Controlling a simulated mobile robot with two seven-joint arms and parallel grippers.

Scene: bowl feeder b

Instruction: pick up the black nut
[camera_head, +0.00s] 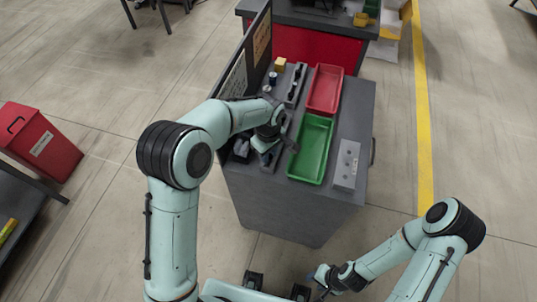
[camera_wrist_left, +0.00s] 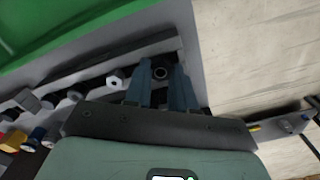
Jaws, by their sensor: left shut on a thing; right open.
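The black nut (camera_wrist_left: 161,72) is a dark ring between the tips of my left gripper (camera_wrist_left: 161,80) in the left wrist view. The fingers are shut on it, at the end of a row of parts. In the head view my left gripper (camera_head: 267,157) is low over the near left part of the grey workbench, and the nut cannot be made out there. A pale nut (camera_wrist_left: 115,81) lies just left of the fingers in the wrist view. My right gripper (camera_head: 322,279) is open and empty, off the bench at the bottom of the head view.
A green tray (camera_head: 328,122) and a red tray (camera_head: 338,72) lie right of my left gripper. A grey block (camera_head: 347,165) stands farther right. A yellow part (camera_head: 280,64) sits at the back. An upright panel (camera_head: 235,82) borders the bench's left side.

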